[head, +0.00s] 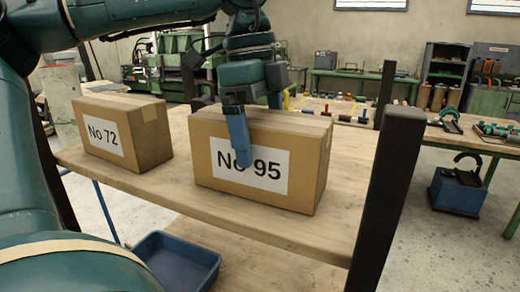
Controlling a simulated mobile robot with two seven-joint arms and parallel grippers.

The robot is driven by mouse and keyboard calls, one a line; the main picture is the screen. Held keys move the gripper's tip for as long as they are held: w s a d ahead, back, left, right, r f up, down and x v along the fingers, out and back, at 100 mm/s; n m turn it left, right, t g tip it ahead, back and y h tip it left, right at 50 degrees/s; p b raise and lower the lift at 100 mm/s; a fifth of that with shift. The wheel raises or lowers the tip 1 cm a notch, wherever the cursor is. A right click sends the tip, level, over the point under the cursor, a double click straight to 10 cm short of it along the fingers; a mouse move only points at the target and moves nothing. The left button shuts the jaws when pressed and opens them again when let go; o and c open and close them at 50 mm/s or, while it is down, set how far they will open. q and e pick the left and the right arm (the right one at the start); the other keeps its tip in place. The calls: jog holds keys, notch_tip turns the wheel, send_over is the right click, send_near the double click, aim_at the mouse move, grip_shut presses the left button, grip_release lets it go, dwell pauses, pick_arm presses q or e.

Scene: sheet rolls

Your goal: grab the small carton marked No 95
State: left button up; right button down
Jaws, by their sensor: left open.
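The small carton marked No 95 (305,165) stands upright on a wooden shelf board (290,228), its white label facing me. My left gripper (256,132) points down over the carton, open. One blue finger hangs in front of the label and covers part of the "No"; the other goes down at the far side of the top, its tip hidden behind the carton. I cannot tell whether either finger touches the cardboard. My right gripper is not in view.
A similar carton marked No 72 (112,135) stands to the left on the same board. A dark upright post (388,190) rises close to the right. A blue tray (178,262) sits lower down. Workbenches with tools stand behind.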

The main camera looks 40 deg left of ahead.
pick_arm(q)
jog(key=c, duration=1.8)
jog(key=shift+r, duration=0.1)
jog(key=shift+c, duration=0.4)
